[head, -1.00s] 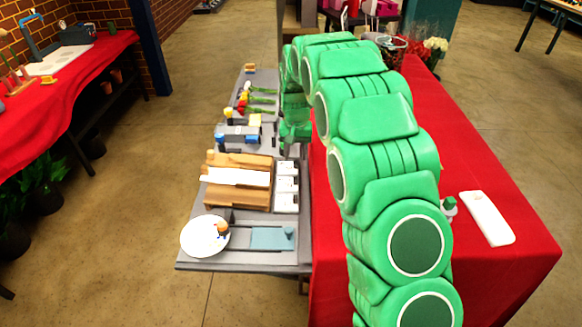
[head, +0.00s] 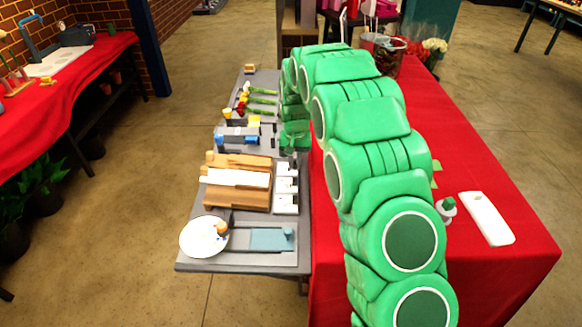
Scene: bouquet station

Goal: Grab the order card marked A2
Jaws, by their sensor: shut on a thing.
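Three small white order cards stand in a column at the right side of the grey station board: a far card (head: 286,170), a middle card (head: 286,186) and a near card (head: 286,204). Their marks are too small to read, so I cannot tell which is A2. My gripper (head: 291,158) points down at the far card's upper edge, shut on what looks like that card. The fingertips are small and partly blurred, and my green arm hides the area behind them.
A wooden rack (head: 238,190) stands left of the cards. A white plate (head: 205,237) and a blue-grey pad (head: 270,239) lie nearer. Flowers (head: 262,101) lie at the far end. A red-covered table (head: 500,265) with a white slab (head: 486,218) is at right.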

